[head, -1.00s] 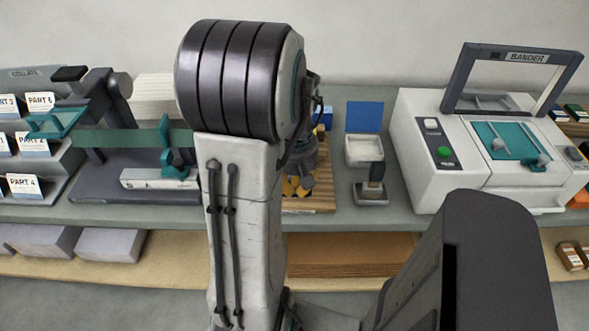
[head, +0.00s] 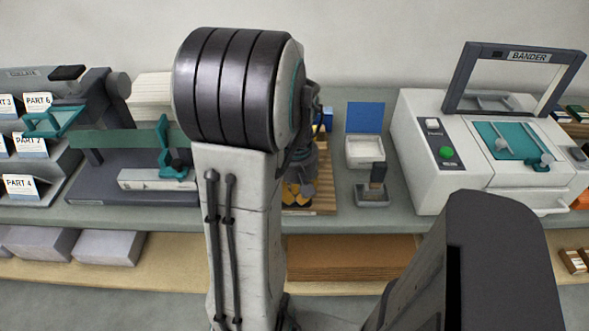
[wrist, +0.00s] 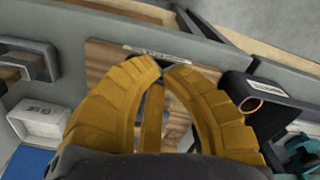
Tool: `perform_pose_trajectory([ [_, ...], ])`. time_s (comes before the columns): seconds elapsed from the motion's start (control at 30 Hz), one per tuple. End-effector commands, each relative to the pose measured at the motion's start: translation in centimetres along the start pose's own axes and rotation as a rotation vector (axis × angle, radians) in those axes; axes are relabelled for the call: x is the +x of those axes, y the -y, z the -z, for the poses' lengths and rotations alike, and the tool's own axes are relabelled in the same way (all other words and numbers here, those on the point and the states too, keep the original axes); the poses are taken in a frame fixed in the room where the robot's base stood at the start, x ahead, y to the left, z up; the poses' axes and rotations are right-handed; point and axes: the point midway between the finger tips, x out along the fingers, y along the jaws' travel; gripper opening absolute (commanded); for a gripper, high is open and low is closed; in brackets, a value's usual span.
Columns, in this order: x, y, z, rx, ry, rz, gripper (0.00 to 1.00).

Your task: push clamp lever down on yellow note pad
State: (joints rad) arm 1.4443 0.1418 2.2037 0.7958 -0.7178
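My gripper (wrist: 162,67) has two curved yellow fingers whose tips come together almost touching over a wooden board (wrist: 105,65). In the head view my gripper (head: 298,192) is low over the same board (head: 325,180), partly hidden behind my arm. A narrow yellow-brown strip (wrist: 152,118) shows between the fingers; I cannot tell if it is a pad, a lever or part of the gripper. I cannot clearly make out the yellow note pad or its clamp lever. The fingers and my arm cover much of the board. Nothing is clearly held.
A white tray (head: 364,151) with a blue lid (head: 364,117) and a stamp-like block (head: 376,180) stand right of the board. A black box (wrist: 262,103) with an orange ring is close beside the right finger. The BANDER machine (head: 420,180) stands farther right.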

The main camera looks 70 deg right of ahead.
Motion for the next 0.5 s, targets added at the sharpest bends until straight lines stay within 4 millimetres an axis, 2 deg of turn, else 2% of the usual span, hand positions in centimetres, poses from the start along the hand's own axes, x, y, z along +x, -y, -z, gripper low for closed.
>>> perform_pose_trajectory([
  [0.5,1.7,0.2,-0.3,0.0,0.0,0.0,0.0],
])
